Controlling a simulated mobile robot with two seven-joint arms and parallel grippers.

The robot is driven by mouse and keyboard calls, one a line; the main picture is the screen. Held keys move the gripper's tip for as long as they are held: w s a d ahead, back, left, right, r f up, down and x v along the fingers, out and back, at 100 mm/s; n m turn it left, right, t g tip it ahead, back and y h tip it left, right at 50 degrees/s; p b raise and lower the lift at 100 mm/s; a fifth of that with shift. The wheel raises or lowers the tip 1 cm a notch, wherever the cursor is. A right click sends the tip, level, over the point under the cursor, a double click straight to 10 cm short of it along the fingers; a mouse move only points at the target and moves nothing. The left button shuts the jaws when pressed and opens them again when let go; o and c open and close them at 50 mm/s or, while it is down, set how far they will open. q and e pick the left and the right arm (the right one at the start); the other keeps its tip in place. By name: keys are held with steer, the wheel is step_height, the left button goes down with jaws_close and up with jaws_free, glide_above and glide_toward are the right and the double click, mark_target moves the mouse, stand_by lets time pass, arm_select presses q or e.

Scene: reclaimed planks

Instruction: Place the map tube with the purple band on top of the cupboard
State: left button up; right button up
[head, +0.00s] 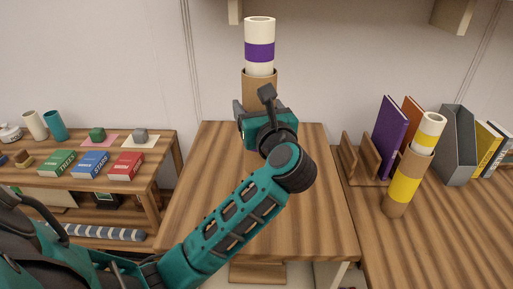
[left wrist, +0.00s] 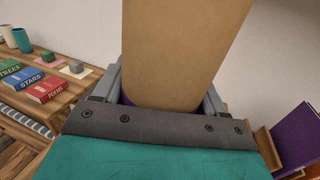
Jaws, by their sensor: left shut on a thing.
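The map tube with the purple band (head: 259,51) is upright, with a brown cardboard body and a white upper part that carries the band. My left gripper (head: 254,112) is shut on its lower part. In the left wrist view the cardboard body (left wrist: 182,50) fills the space between the fingers, with a sliver of purple low down. The wooden top of what looks like the cupboard (head: 225,195) lies in the middle, below my arm. The tube's lower end is hidden behind the gripper, so I cannot tell whether it touches the top. My right gripper is not in view.
A yellow-banded tube (head: 404,190) stands on the right-hand wooden surface, near a purple book (head: 389,135) and a grey file holder (head: 456,145). A low shelf unit (head: 165,165) at left holds books and cups. The middle top looks clear around my arm.

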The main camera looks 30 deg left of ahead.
arm_select(q)
step_height(320, 180, down, 9)
steer(key=shift+f+b, duration=0.15)
steer(key=shift+b, duration=0.25)
steer(key=shift+f, duration=0.15)
steer(key=o, duration=1)
steer(key=shift+o, duration=0.2)
